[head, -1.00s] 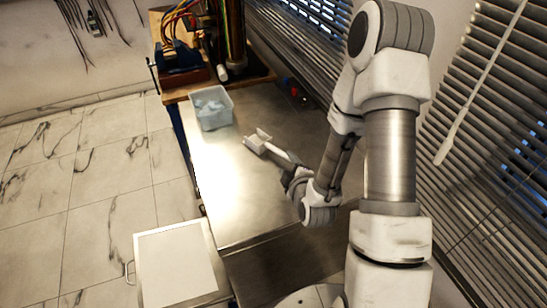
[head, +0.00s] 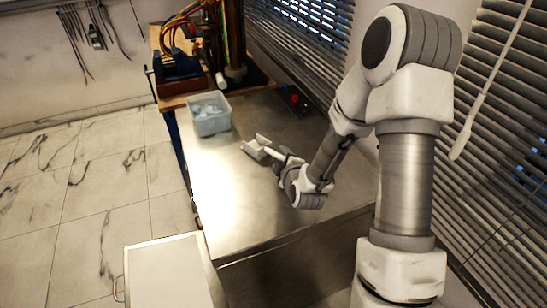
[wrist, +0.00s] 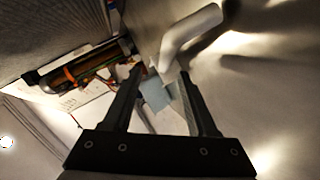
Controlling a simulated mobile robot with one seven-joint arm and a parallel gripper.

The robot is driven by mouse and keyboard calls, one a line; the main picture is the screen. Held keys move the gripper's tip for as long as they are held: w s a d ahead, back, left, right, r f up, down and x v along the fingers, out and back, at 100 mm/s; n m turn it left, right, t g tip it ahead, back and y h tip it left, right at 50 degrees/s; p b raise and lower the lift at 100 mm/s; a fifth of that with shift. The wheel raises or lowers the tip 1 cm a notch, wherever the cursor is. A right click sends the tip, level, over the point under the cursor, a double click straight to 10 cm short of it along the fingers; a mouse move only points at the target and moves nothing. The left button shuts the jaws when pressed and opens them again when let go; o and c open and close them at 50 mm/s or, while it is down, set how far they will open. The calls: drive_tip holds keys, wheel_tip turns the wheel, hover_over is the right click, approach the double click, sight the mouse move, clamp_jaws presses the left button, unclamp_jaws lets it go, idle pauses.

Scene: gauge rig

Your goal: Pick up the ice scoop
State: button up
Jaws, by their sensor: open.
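The white ice scoop (head: 257,149) lies on the steel table (head: 215,192), its box-shaped head to the left and its handle pointing right toward my gripper. My gripper (head: 283,160) is at the handle end of the scoop, low over the table. In the wrist view my gripper (wrist: 160,76) has its two dark fingers apart. The scoop's head is not clear in the wrist view.
A pale blue bin (head: 211,126) with pale lumps inside stands at the table's far left. A wooden bench (head: 174,101) with cables and tools is behind it. Window blinds (head: 310,55) border the right side. The table's left and front parts are clear.

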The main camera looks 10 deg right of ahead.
sight(275, 155)
drive_tip(key=shift+a+f+x, duration=0.15)
drive_tip(key=shift+x, duration=1.3)
drive_tip(key=shift+a+f+x, duration=0.15)
drive_tip(key=shift+x, duration=1.25)
drive_tip(key=shift+s, duration=0.1)
clamp_jaws()
